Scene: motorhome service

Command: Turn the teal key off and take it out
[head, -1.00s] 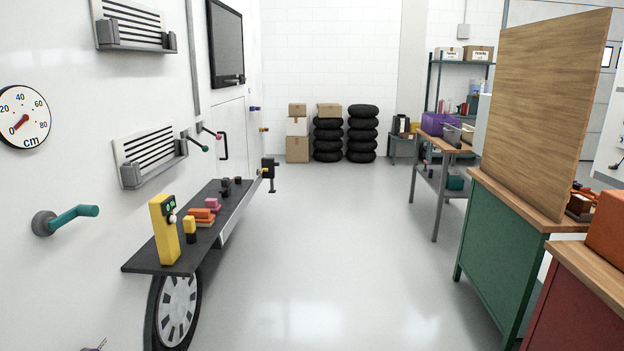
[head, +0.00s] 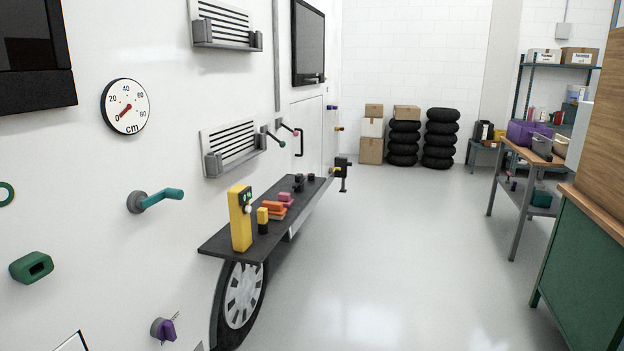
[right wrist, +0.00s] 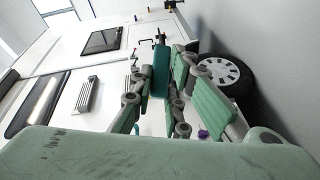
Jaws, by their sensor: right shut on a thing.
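In the right wrist view, my right gripper (right wrist: 161,76) is shut on a teal piece, which I take to be the teal key (right wrist: 160,82). The piece sits between the green-padded fingers, and its lower part is hidden by them. The white vehicle side is behind it. I cannot tell whether its far end is in a lock or free. My right gripper does not show in the head view, and my left gripper is in neither view. A teal-handled lever (head: 165,196) sticks out of the vehicle wall in the head view.
On the wall are a green socket (head: 32,267), a purple knob (head: 165,329), a cm gauge (head: 126,106) and part of a teal ring (head: 5,193). A dark shelf (head: 225,240) juts out, bearing a yellow device (head: 240,222). The floor to its right is clear.

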